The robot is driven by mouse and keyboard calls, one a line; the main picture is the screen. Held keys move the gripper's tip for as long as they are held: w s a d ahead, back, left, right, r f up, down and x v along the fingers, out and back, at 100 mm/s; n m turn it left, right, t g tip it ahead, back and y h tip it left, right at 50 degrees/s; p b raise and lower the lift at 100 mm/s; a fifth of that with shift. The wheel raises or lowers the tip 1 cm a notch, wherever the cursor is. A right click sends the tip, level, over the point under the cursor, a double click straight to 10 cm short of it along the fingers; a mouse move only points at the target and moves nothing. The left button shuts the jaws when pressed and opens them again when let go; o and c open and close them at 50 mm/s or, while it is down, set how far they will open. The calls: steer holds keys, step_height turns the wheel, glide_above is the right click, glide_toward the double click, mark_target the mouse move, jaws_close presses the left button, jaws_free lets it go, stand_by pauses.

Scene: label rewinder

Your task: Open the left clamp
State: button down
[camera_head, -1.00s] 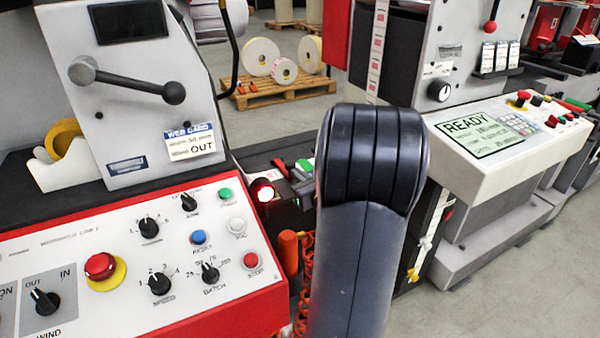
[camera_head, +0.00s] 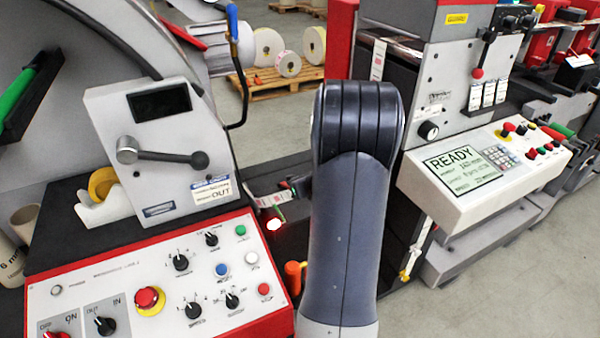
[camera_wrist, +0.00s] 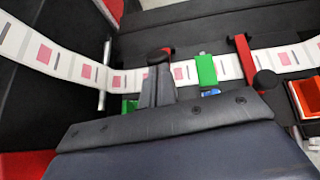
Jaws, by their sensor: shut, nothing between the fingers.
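In the wrist view, a printed label web (camera_wrist: 70,62) runs across a dark bed. The left clamp (camera_wrist: 169,50) shows as a bit of red beside a black knob. My gripper (camera_wrist: 157,75) is shut and empty, its fingers over the web at that knob and hiding much of the clamp. Whether the fingers touch it, or how the clamp stands, I cannot tell. The right clamp (camera_wrist: 245,56) is a red bar across the web, with a black knob (camera_wrist: 267,83) near its lower end. A green block (camera_wrist: 206,70) sits between the clamps.
In the head view, my grey arm hides part of the bed. The control panel (camera_head: 75,285) and a crank lever (camera_head: 165,156) stand left. A READY console (camera_head: 462,172) stands right. Open floor lies at lower right.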

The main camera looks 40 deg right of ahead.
steer(key=shift+w+d+r+g+p, duration=0.1)
steer(key=shift+w+r+g+p, duration=0.45)
steer(key=shift+p, duration=0.8)
steer(key=shift+w+d+r+g+p, duration=0.1)
steer(key=shift+w+r+g+p, duration=0.25)
steer(key=shift+r+p, duration=0.65)
steer(key=w+p, duration=0.1)
steer(key=p, duration=0.1)
steer(key=shift+d+f+p, duration=0.1)
steer(key=shift+p, duration=0.25)
steer(key=w+p, duration=0.1)
steer(key=w+r+p, duration=0.1)
steer(key=shift+w+d+r+p, duration=0.1)
steer(key=shift+d+p, duration=0.2)
steer(key=shift+p, duration=0.05)
steer(key=shift+w+d+r+p, duration=0.15)
steer(key=shift+w+p, duration=0.1)
steer(key=shift+w, duration=0.4)
steer(key=shift+w+d+r+p, duration=0.15)
steer(key=shift+w+p, duration=0.1)
steer(key=shift+w, duration=0.35)
steer(key=shift+w+d+r+p, duration=0.15)
steer(key=shift+w+p, duration=0.1)
steer(key=shift+w, duration=0.4)
steer(key=shift+f, duration=0.1)
steer(key=s+r+p, duration=0.3)
steer(key=r+p, duration=0.3)
steer(key=r, duration=0.3)
steer(key=shift+r+p, duration=0.3)
steer(key=shift+p, duration=0.1)
